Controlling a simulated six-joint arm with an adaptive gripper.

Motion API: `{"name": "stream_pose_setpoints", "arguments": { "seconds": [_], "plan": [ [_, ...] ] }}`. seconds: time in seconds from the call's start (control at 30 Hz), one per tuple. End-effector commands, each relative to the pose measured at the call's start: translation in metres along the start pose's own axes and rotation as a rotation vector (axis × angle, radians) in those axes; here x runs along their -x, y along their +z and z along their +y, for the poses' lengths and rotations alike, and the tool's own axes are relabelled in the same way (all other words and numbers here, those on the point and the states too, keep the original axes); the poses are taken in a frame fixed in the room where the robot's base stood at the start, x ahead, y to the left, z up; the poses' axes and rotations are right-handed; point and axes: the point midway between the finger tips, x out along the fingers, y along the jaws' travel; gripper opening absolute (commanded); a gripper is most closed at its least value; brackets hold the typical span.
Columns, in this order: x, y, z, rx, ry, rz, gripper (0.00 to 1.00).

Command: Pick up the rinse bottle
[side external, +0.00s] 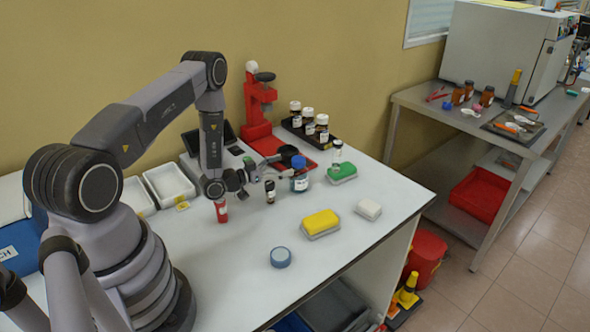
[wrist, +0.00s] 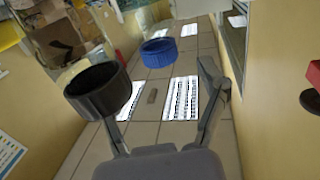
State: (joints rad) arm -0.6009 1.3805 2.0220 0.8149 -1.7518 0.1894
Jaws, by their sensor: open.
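No bottle's label is legible enough to confirm the rinse bottle by name. A bottle with a blue cap and white label (side external: 299,180) stands upright on the white bench in the side view. A small dark vial (side external: 270,191) stands to its left. My gripper (side external: 273,173) is open, low over the bench at the left of the blue-capped bottle. In the wrist view, a blue cap (wrist: 158,52) lies beyond and between the open fingers (wrist: 165,92), and a black cap (wrist: 98,92) is close to the left finger. No contact can be made out.
A red tube (side external: 221,211) stands left of the vial. Brown bottles (side external: 308,119) stand behind, beside a red press (side external: 257,105). The front bench is mostly clear.

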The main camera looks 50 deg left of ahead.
Motion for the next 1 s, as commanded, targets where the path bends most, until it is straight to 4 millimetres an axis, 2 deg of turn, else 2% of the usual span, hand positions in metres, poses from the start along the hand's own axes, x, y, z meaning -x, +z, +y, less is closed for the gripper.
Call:
{"name": "stream_pose_setpoints", "arguments": {
  "seconds": [0.4, 0.67, 1.0],
  "plan": [
    [-0.05, -0.001, 0.001, 0.0, 0.002, 0.002, 0.73],
    [-0.052, -0.001, 0.0, 0.001, -0.001, 0.001, 0.73],
    [-0.051, -0.001, 0.0, 0.001, 0.0, 0.0, 0.29]
  ]
}}
